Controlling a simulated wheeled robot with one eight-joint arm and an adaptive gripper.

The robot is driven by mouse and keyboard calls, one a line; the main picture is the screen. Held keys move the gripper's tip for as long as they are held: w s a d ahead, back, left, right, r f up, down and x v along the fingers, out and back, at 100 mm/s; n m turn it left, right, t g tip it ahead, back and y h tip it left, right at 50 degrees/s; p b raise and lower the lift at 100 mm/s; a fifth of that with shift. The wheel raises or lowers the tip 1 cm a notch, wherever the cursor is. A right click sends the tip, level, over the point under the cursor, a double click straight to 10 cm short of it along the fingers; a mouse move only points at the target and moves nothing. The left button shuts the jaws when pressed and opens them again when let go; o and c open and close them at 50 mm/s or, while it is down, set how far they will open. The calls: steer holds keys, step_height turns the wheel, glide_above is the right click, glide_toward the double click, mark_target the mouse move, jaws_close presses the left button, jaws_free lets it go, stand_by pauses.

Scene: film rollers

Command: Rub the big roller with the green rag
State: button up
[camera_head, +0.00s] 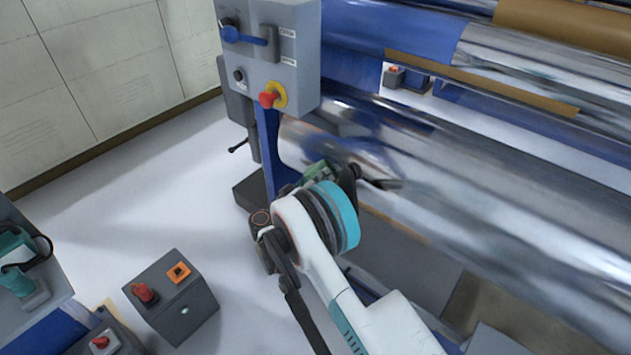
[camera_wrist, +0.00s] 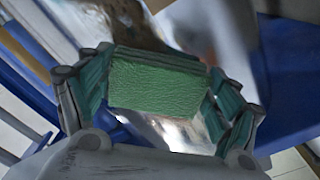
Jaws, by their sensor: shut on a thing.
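The big roller (camera_head: 470,190) is a shiny metal cylinder running from the control post toward the lower right in the head view. Its mirror-like surface (camera_wrist: 190,30) also shows behind the rag in the wrist view. The green rag (camera_wrist: 158,82) is a textured block between the fingers of my gripper (camera_wrist: 160,92). In the head view the rag (camera_head: 318,173) is mostly hidden behind my wrist, near the roller's left end. My gripper (camera_head: 335,175) is shut on the rag, close to the roller. I cannot tell whether the rag touches it.
A grey control box (camera_head: 270,50) with a blue handle and red knob stands at the roller's left end. A blue support (camera_head: 275,150) is below it. A dark box with buttons (camera_head: 172,295) sits on the floor at lower left. The floor (camera_head: 130,210) between is clear.

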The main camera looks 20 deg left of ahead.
mark_target(309, 175)
steer(key=shift+d, duration=0.1)
steer(key=s+d, duration=0.4)
steer(key=d, duration=0.5)
steer(key=shift+d, duration=0.2)
stand_by(0.8)
steer(key=shift+w+a, duration=0.9)
steer(key=shift+a, duration=1.2)
steer(key=shift+w+a, duration=0.9)
steer(key=shift+a, duration=1.2)
steer(key=shift+w+a, duration=0.9)
steer(key=shift+a, duration=1.2)
steer(key=shift+v, duration=3.05)
